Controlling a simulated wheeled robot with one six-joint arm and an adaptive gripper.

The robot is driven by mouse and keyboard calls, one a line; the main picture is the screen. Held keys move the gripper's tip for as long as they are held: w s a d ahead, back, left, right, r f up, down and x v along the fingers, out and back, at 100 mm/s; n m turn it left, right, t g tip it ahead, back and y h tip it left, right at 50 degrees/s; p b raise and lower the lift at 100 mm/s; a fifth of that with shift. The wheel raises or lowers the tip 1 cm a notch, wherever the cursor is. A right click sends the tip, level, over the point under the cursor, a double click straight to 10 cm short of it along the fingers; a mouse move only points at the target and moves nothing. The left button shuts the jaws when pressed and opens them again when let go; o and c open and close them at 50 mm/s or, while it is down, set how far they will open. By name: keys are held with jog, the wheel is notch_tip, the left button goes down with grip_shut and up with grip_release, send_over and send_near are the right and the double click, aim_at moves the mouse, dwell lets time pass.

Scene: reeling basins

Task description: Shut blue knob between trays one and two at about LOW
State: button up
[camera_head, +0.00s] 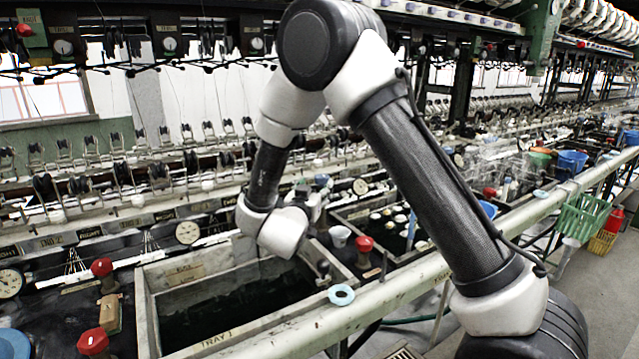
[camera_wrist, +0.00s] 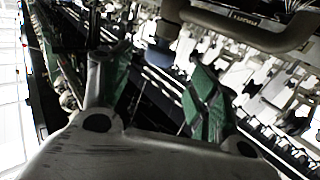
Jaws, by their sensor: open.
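A small blue knob (camera_head: 321,180) shows just beyond my gripper (camera_head: 308,197) in the head view, above the gap between tray one (camera_head: 148,310) and tray two (camera_head: 345,215). In the wrist view a grey-blue knob (camera_wrist: 160,54) sits under a bent pipe, about between the tips of my gripper (camera_wrist: 160,62). The two green-padded fingers are spread apart. I cannot tell whether either finger touches the knob. My arm hides part of the area around it, and the knob's setting marks are not readable.
A red knob (camera_head: 365,244) and a white cup (camera_head: 339,236) stand between the trays, close to my wrist. A pale blue ring (camera_head: 341,294) lies at tray one's front corner. A long pipe rail (camera_head: 400,300) runs along the front. Dial gauges (camera_head: 187,232) line the back.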

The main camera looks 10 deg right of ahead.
jog(key=v, duration=0.3)
jog(key=shift+s+a, duration=0.2)
jog(key=shift+s, duration=0.2)
dwell(0.6)
